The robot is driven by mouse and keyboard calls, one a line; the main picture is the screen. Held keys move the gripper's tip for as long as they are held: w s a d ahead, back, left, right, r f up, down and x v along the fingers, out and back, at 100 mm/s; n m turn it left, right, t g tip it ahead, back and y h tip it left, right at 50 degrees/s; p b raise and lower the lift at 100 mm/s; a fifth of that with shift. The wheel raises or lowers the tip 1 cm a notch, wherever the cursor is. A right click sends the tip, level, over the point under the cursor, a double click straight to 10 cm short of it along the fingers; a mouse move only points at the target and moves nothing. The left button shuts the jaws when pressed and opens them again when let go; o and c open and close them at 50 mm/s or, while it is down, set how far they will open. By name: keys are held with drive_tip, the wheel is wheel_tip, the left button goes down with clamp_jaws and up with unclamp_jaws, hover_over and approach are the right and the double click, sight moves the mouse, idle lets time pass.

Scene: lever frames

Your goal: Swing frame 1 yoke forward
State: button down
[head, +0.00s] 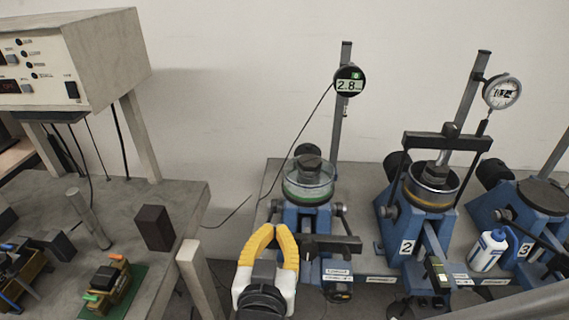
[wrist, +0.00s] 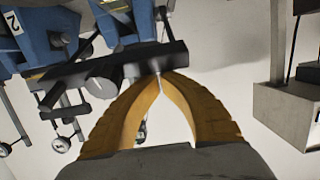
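Frame 1 (head: 308,225) is the blue stand with the digital gauge reading 2.8. Its black yoke crossbar (head: 331,245) lies low in front of the round cell (head: 308,184), not over its top. My gripper (head: 275,229) has yellow fingers and is just left of the crossbar in the head view. In the wrist view the fingertips (wrist: 160,76) meet close together beside the black bar (wrist: 112,70), overlapping its lower edge. I see nothing clearly held between them. Whether they touch the bar I cannot tell.
Frame 2 (head: 402,229) stands to the right with its black yoke (head: 447,141) upright over its cell. A white-and-blue bottle (head: 487,250) stands between frames 2 and 3 (head: 519,207). A grey bench (head: 190,211) with a control box (head: 85,62) and a dark block (head: 154,228) is at left.

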drive_tip(key=shift+s+f+b, duration=0.45)
drive_tip(key=shift+f+b, duration=0.05)
drive_tip(key=shift+f, duration=0.2)
